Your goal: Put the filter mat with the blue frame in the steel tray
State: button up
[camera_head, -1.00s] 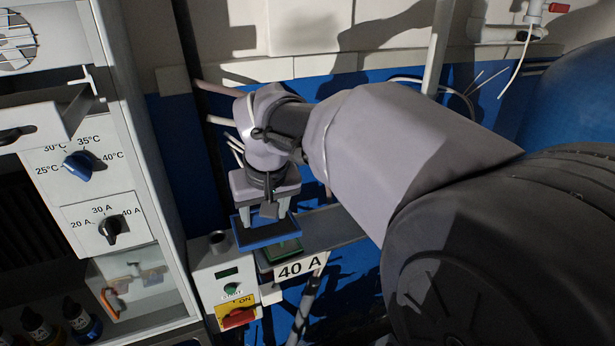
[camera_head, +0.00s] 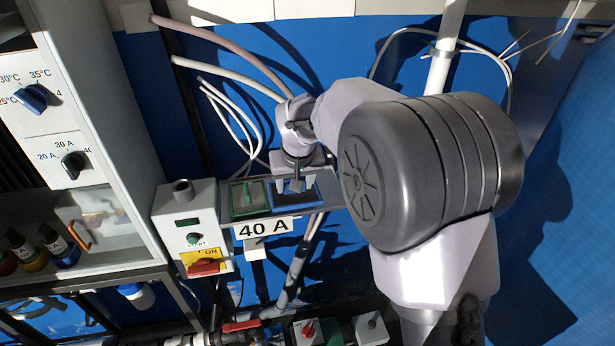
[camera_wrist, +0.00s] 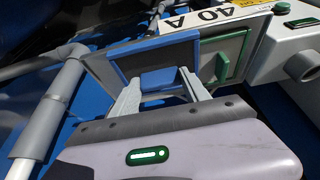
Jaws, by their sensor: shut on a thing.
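My gripper (camera_head: 296,185) is over the right part of the steel tray (camera_head: 335,200), which carries a "40 A" label on its front. It is shut on the filter mat with the blue frame (camera_head: 293,204). In the wrist view the fingers of my gripper (camera_wrist: 160,86) hold the mat's blue block-shaped grip, and the blue frame (camera_wrist: 155,43) lies flat around it. The mat looks level, inside or just above the tray; I cannot tell whether it touches the bottom. My wrist and fingers hide part of it.
A green-framed mat (camera_head: 250,199) lies in the tray's left part, close beside the blue one; it also shows in the wrist view (camera_wrist: 224,62). A control box (camera_head: 193,232) with a red switch stands left of the tray. Pale hoses (camera_head: 235,75) hang on the blue wall behind.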

jog(key=w+d, duration=0.1)
jog(key=w, duration=0.1)
jog(key=w+d+p, duration=0.1)
jog(key=w+d, duration=0.2)
jog(key=shift+w+f, duration=0.25)
jog(key=shift+w, duration=0.05)
jog(key=f, duration=0.2)
jog(key=f+p, duration=0.1)
jog(key=shift+w+d+f, duration=0.3)
jog(key=shift+w+f, duration=0.1)
jog(key=shift+s+f, duration=0.1)
jog(key=shift+f, duration=0.05)
jog(key=o, duration=1.4)
